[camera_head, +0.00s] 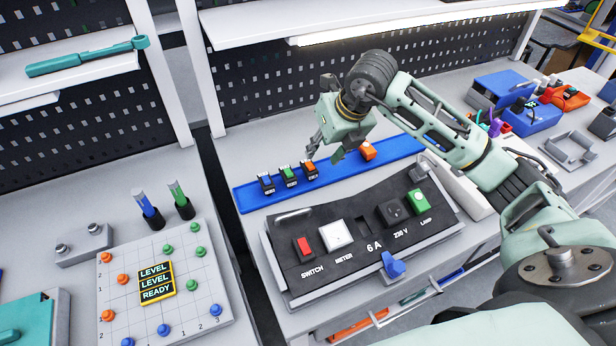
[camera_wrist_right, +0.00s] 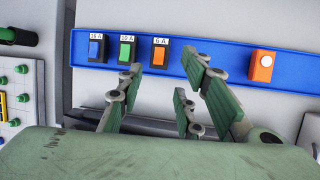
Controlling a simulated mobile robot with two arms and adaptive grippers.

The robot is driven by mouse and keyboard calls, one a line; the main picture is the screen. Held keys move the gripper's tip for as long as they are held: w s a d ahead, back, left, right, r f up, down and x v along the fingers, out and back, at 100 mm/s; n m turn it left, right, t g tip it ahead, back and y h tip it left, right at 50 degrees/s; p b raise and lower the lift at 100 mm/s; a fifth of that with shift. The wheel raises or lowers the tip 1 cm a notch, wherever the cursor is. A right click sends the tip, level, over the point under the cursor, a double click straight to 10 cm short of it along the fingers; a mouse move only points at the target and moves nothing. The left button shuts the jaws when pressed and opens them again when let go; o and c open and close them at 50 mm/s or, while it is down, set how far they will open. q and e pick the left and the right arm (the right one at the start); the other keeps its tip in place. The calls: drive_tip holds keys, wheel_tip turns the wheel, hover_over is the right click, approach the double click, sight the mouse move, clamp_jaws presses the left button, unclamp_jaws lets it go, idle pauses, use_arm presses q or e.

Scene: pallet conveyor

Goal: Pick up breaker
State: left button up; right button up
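Three small breakers stand in a row on a blue tray (camera_head: 242,200): a blue one marked 16 A (camera_wrist_right: 96,48), a green one marked 10 A (camera_wrist_right: 127,51) and an orange one marked 6 A (camera_wrist_right: 159,54). They also show in the head view as blue (camera_head: 266,182), green (camera_head: 289,175) and orange (camera_head: 310,168). My right gripper (camera_head: 325,155) is above the tray, near the orange breaker and to its right. In the wrist view its fingers (camera_wrist_right: 165,80) are spread, with nothing between them. My left gripper is not in view.
An orange block with a white button (camera_head: 368,151) sits farther right on the tray. A pegboard wall rises behind.

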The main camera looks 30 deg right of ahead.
sight(311, 165)
drive_tip(key=x, duration=0.3)
drive_tip(key=shift+s+f, duration=0.15)
drive_tip(key=shift+f, duration=0.05)
drive_tip(key=p+x, duration=0.2)
drive_tip(key=x, duration=0.3)
drive_tip(key=shift+w+a+f, duration=0.1)
drive_tip(key=shift+w, duration=0.15)
drive_tip(key=shift+f, duration=0.2)
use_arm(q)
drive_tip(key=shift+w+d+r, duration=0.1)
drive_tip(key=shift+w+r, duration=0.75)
use_arm(e)
drive_tip(key=shift+c, duration=0.5)
clamp_jaws()
